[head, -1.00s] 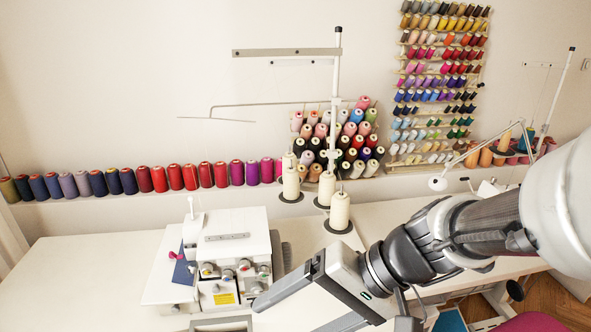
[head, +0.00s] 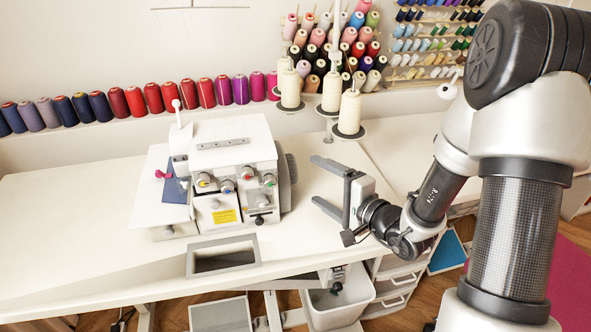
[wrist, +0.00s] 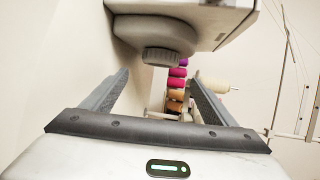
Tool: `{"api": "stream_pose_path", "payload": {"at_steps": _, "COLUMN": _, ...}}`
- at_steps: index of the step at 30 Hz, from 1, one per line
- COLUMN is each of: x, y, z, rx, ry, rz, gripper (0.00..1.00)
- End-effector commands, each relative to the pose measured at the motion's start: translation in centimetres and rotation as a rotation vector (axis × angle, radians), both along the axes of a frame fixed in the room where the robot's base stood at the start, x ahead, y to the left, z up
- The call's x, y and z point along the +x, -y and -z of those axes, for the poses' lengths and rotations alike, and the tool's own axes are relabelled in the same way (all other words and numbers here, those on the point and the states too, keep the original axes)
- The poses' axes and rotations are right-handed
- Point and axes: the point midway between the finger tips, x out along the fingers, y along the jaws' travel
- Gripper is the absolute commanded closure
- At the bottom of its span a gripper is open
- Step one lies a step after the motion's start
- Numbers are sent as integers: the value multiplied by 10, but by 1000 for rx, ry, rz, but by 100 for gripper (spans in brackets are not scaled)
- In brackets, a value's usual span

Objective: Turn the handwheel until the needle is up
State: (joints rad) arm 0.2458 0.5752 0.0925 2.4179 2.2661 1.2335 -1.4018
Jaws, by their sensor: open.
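The white overlock sewing machine (head: 233,165) stands on the white table. Its dark grey handwheel (head: 291,168) is on its right side. My gripper (head: 320,182) is to the right of the handwheel, open and empty, fingers pointing left toward it with a gap between. In the wrist view, the grey round part with a ridged knob, which looks like the handwheel (wrist: 162,56), is ahead of and above the space between the open fingers (wrist: 158,78). The needle cannot be made out in either view, so its height cannot be told.
White thread cones (head: 351,111) on a stand rise behind my gripper. A row of coloured spools (head: 170,96) runs along the wall. A rectangular opening (head: 223,257) with a grey frame is in the tabletop in front of the machine.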

Motion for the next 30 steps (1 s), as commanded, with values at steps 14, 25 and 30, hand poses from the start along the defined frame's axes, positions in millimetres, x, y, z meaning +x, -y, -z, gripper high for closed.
{"api": "stream_pose_path", "payload": {"at_steps": 14, "x": 71, "y": -58, "z": 19, "rx": 0, "ry": 0, "rz": -1, "gripper": 20}}
{"api": "stream_pose_path", "payload": {"at_steps": 25, "x": 82, "y": -67, "z": 22, "rx": 0, "ry": -1, "rz": 0, "gripper": 20}}
{"api": "stream_pose_path", "payload": {"at_steps": 30, "x": 82, "y": -67, "z": 22, "rx": 0, "ry": -1, "rz": 0, "gripper": 30}}
